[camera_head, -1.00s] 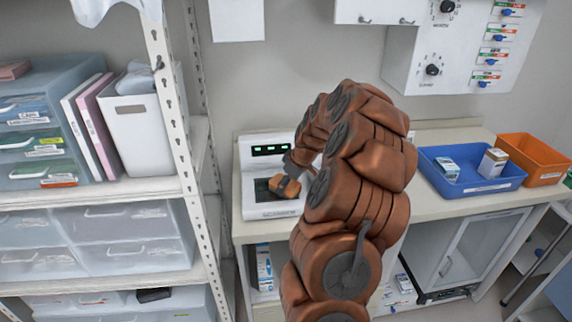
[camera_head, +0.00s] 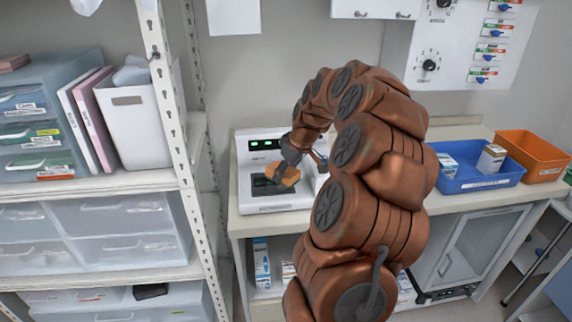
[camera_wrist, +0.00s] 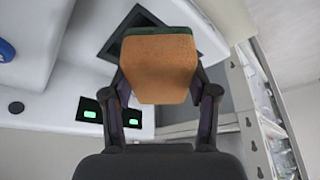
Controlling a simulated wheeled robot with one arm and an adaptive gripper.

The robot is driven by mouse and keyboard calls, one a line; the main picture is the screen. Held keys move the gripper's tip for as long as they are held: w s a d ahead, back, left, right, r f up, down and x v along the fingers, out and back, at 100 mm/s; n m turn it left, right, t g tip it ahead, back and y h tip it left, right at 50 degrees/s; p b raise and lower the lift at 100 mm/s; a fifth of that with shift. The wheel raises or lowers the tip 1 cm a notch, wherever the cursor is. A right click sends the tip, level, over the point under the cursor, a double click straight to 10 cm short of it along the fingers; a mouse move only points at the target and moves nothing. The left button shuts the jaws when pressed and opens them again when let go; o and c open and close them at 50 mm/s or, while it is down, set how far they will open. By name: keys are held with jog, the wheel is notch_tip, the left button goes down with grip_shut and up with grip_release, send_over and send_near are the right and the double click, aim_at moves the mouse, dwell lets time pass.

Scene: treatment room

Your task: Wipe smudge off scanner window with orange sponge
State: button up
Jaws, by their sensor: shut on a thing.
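The white scanner (camera_head: 260,198) stands on the counter, with a dark window (camera_head: 262,187) in its top and green lit displays behind. My gripper (camera_head: 287,168) is over the window, shut on the orange sponge (camera_head: 284,174). In the wrist view the sponge (camera_wrist: 159,68) sits between the two fingers (camera_wrist: 160,95), with a dark green layer along its far edge. The scanner's dark window (camera_wrist: 122,27) shows behind and beside the sponge, partly covered by it. I cannot tell whether the sponge touches the window. No smudge can be made out.
A blue bin (camera_head: 468,182) with small boxes and an orange bin (camera_head: 535,160) stand on the counter to the right. A metal shelf post (camera_head: 172,110) and shelves with drawers stand close on the left. Wall cabinets hang above the counter.

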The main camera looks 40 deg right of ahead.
jog(key=shift+r, duration=1.35)
